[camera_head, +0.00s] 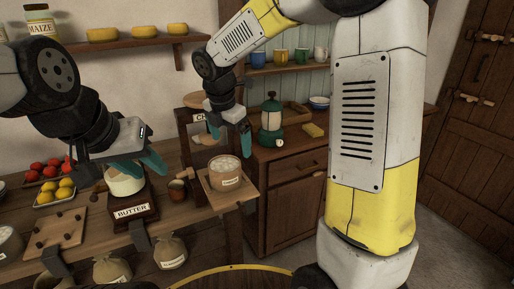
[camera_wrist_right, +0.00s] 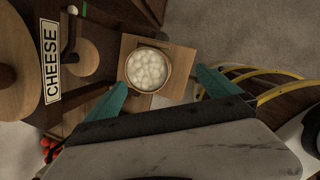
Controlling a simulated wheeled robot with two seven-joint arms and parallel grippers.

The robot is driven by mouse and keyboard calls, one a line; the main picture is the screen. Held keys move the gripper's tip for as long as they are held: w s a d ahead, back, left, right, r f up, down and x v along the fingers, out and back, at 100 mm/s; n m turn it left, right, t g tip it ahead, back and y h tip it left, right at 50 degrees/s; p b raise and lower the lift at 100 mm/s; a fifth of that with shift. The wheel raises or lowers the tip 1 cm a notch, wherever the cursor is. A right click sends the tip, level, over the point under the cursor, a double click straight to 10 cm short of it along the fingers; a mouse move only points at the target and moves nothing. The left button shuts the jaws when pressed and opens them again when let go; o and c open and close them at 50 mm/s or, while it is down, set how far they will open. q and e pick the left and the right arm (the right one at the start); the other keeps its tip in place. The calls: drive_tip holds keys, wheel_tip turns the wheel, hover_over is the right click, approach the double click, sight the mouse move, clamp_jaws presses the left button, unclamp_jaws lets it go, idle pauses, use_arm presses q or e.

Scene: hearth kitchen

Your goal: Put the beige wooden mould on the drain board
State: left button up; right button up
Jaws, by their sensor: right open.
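A round beige wooden mould (camera_head: 225,179) filled with white curds and bearing a small label stands upright on a square wooden board (camera_head: 246,192), apparently the drain board, at the table's right end. In the right wrist view the mould (camera_wrist_right: 166,88) shows from above on the board (camera_wrist_right: 130,43). My right gripper (camera_head: 230,138) is open and empty above the mould, whose rim lies between the fingers (camera_wrist_right: 163,84) in the wrist view; I see no contact. My left gripper (camera_head: 136,170) appears open, its fingers wide apart above a cream-coloured bowl (camera_head: 126,186) on the BUTTER stand.
A dark cheese press (camera_head: 187,140) with a CHEESE sign (camera_wrist_right: 50,62) stands close behind the mould.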

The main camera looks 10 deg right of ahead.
drive_tip(key=s+d+r+m+t+y, duration=0.1)
drive_tip(key=s+d+r+m, duration=0.1)
drive_tip(key=s+d+m, duration=0.2)
drive_tip(key=s+d+r+m+t+y, duration=0.1)
drive_tip(key=s+d+m, duration=0.3)
drive_tip(key=s+m, duration=0.6)
drive_tip(key=s+d+r+m+t+y, duration=0.1)
drive_tip(key=s+d+r+m, duration=0.2)
drive_tip(key=s+m, duration=0.4)
drive_tip(key=r+m, duration=0.1)
drive_tip(key=m, duration=0.4)
drive_tip(key=shift+s+d, duration=0.15)
drive_tip(key=shift+d, duration=0.25)
drive_tip(key=shift+r, duration=0.1)
